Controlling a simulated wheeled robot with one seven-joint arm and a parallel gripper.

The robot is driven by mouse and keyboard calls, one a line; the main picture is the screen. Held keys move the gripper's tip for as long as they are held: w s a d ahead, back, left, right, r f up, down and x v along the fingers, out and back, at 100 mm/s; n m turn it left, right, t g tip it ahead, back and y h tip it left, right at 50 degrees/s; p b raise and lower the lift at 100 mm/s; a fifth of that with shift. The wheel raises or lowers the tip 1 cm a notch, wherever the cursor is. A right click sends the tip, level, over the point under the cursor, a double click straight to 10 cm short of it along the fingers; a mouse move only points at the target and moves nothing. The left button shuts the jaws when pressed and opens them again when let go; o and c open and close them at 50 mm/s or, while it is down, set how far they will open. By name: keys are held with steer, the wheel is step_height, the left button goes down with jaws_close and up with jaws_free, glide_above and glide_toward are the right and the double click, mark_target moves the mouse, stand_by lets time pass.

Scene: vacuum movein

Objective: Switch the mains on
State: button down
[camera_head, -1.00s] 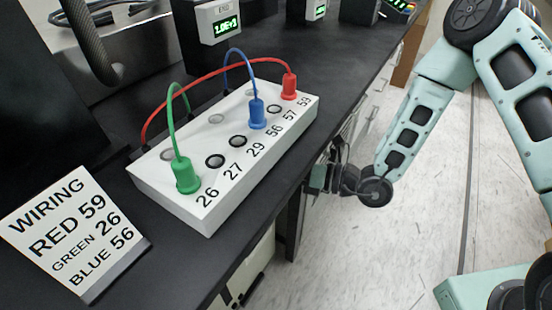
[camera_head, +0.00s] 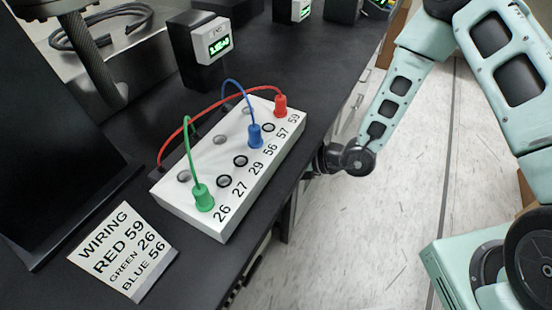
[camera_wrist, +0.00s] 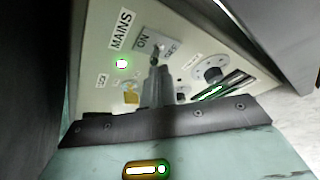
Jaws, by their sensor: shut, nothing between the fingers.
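In the wrist view, a pale panel (camera_wrist: 190,55) carries a MAINS label (camera_wrist: 121,30) and a grey plate (camera_wrist: 143,40) marked ON. A small dark switch lever (camera_wrist: 154,60) shows at the plate, right by the tips of my gripper (camera_wrist: 156,82). My gripper is shut and empty; whether it touches the lever is unclear. A round lamp (camera_wrist: 122,64) below the MAINS label glows green-white. In the head view my gripper is mostly hidden by my wrist and the bench edge.
A white socket block (camera_head: 200,215) with green, blue and red plugs stands on the black bench (camera_head: 200,275), beside a wiring card (camera_head: 122,250). In the wrist view a round knob (camera_wrist: 211,74) sits right of the switch. Open floor (camera_head: 350,240) lies right of the bench.

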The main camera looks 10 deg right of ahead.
steer(key=shift+r+p, duration=0.8)
steer(key=shift+p, duration=0.05)
steer(key=shift+w, duration=0.1)
steer(key=shift+d, duration=0.1)
steer(key=s+d, duration=0.6)
steer(key=d, duration=0.7)
steer(key=shift+d+r+b, duration=0.2)
steer(key=shift+r+b, duration=0.1)
steer(key=shift+r, duration=0.15)
